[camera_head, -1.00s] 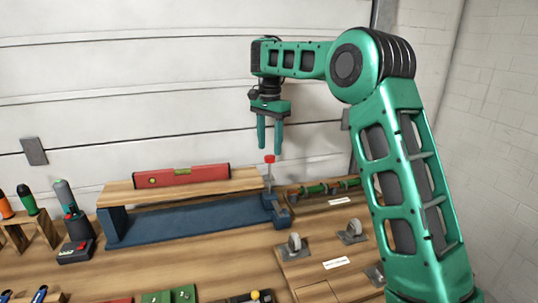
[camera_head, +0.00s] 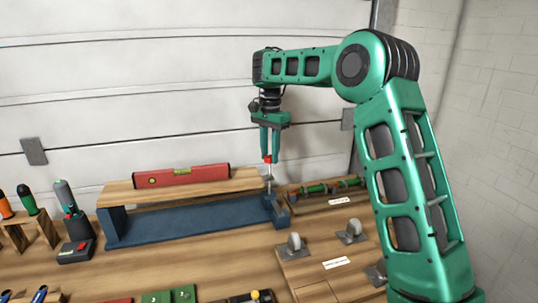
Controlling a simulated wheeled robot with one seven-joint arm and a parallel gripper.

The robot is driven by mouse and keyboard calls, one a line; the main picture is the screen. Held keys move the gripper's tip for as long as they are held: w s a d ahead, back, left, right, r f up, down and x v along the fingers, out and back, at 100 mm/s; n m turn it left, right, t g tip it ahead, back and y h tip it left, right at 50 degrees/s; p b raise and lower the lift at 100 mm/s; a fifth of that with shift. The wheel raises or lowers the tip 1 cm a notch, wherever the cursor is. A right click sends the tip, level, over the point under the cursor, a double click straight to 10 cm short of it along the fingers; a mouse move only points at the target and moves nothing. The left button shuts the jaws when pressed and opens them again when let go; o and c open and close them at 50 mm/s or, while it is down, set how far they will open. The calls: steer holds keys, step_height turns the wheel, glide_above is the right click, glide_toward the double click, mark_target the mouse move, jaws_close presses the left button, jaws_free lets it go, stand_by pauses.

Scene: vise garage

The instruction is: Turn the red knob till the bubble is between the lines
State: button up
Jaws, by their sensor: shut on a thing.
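The red knob (camera_head: 267,160) sits on top of a thin metal screw at the right end of a wooden plank (camera_head: 223,184). My gripper (camera_head: 270,159) points straight down and is shut on the knob, with a finger on either side of it. A red spirit level (camera_head: 168,177) lies along the plank, left of the knob. Its yellow-green vial (camera_head: 182,171) shows near the middle, but the bubble and lines are too small to make out. The plank rests above a blue metal base (camera_head: 190,218).
Right of the base lie a board with green-handled parts (camera_head: 318,188) and metal casters (camera_head: 293,244). At the left stand screwdrivers in a wooden rack (camera_head: 35,230) and a dark device with a red switch (camera_head: 76,250). A white panelled door (camera_head: 120,80) is behind.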

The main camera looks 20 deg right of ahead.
steer(key=shift+w+r, duration=0.1)
steer(key=n, duration=0.3)
steer(key=shift+a+n, duration=0.1)
steer(key=shift+n, duration=0.3)
steer(key=n, duration=0.4)
steer(key=shift+n, duration=0.3)
stand_by(0.3)
steer(key=o, duration=1.1)
steer(key=shift+w, duration=0.1)
steer(key=shift+c, duration=0.2)
